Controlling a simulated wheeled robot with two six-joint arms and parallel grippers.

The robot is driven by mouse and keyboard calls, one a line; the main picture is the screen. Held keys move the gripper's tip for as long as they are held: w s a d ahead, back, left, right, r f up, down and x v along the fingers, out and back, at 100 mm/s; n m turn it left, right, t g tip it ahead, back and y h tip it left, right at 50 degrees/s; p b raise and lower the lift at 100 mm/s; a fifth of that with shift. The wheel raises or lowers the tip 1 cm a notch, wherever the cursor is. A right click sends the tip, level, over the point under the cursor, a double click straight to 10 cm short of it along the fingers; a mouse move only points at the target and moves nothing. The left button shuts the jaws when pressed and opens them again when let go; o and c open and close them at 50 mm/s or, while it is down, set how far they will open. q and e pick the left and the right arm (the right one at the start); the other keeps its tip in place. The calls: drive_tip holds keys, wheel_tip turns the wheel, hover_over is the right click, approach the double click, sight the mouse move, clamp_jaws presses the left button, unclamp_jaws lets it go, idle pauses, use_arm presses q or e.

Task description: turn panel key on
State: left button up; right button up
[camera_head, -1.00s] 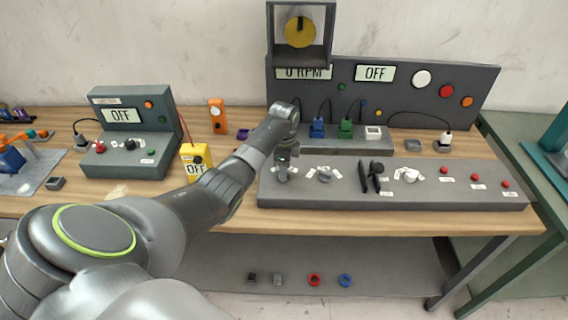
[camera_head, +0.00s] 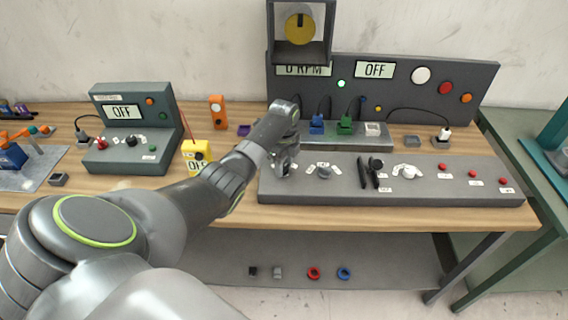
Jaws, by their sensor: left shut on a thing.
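The long grey control panel (camera_head: 330,190) lies on the wooden bench with a row of switches and buttons. My left gripper (camera_head: 285,170) is at the panel's left end, pointing down, shut on the panel key, which its fingers mostly hide. A green lamp (camera_head: 341,84) on the upright back panel (camera_head: 480,85) is lit. The displays there read "0 RPM" (camera_head: 304,70) and "OFF" (camera_head: 375,70). My right gripper is not in view.
A grey knob (camera_head: 323,172), black levers (camera_head: 369,173), a white knob (camera_head: 408,172) and red buttons (camera_head: 442,167) line the panel right of my gripper. A yellow meter (camera_head: 196,155) and a smaller grey console (camera_head: 125,160) stand to the left.

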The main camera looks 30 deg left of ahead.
use_arm(q)
drive_tip(key=o, duration=1)
drive_tip(key=shift+r, duration=0.15)
wheel_tip(320, 180, up, 12)
drive_tip(key=f+b, duration=0.1)
drive_tip(key=b, duration=0.2)
wheel_tip(320, 180, up, 6)
drive_tip(key=p, duration=0.6)
hover_over(284, 166)
drive_tip(key=shift+d+r, duration=0.1)
drive_tip(key=shift+b, duration=0.3)
